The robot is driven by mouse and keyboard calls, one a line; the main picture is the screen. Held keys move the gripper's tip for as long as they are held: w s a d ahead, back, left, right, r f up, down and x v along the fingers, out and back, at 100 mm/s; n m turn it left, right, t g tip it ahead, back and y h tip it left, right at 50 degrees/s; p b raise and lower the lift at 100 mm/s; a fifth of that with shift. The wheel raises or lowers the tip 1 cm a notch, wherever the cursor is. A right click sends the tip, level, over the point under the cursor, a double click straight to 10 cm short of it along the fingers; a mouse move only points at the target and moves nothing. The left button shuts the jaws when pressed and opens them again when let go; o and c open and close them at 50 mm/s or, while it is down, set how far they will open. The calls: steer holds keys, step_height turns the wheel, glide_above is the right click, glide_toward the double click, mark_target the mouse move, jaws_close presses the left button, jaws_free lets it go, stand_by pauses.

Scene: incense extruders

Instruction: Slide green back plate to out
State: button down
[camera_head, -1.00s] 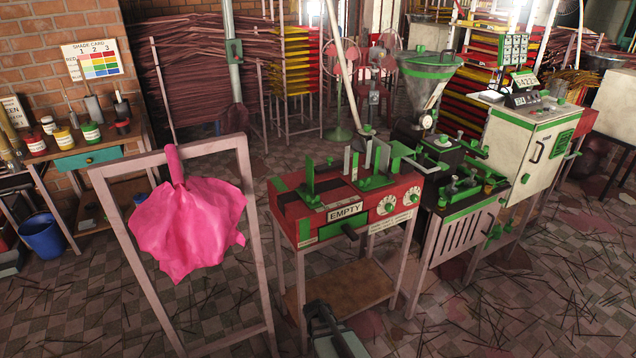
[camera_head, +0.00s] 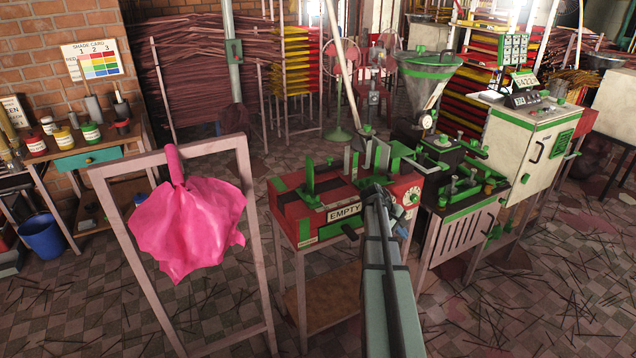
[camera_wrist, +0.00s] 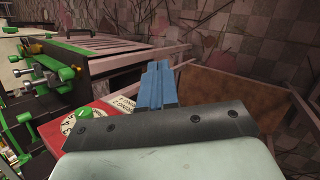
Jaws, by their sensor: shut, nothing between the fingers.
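A red box machine (camera_head: 318,208) with an "EMPTY" label stands on a metal stand. Upright green plates rise from its top: one at the left (camera_head: 309,180) and a pair at the right back (camera_head: 380,155), with pale plates between them. I cannot tell for sure which is the back plate. My gripper (camera_head: 373,188) is at the machine's front right edge, in front of the right-hand plates and apart from them as far as I can tell. Its blue fingers (camera_wrist: 160,88) are shut and empty. In the wrist view they point past the machine's red corner and white dial (camera_wrist: 124,103).
A black and green extruder (camera_head: 462,190) with a hopper (camera_head: 425,85) stands close at the right. A pink cloth (camera_head: 187,215) hangs on a frame at the left.

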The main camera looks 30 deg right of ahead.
steer(key=w+d+r, duration=0.1)
steer(key=d+r, duration=0.5)
steer(key=r, duration=0.5)
steer(key=d+r, duration=0.5)
steer(key=r, duration=0.7)
steer(key=m+t+y, duration=0.1)
steer(key=t+y, duration=0.6)
steer(key=y, duration=0.6)
glide_toward(309, 181)
steer(key=d+f, duration=0.1)
steer(key=d, duration=0.1)
steer(key=x, duration=0.9)
steer(key=shift+s+d+f, duration=0.15)
steer(key=shift+d+f, duration=0.1)
steer(key=shift+d, duration=0.05)
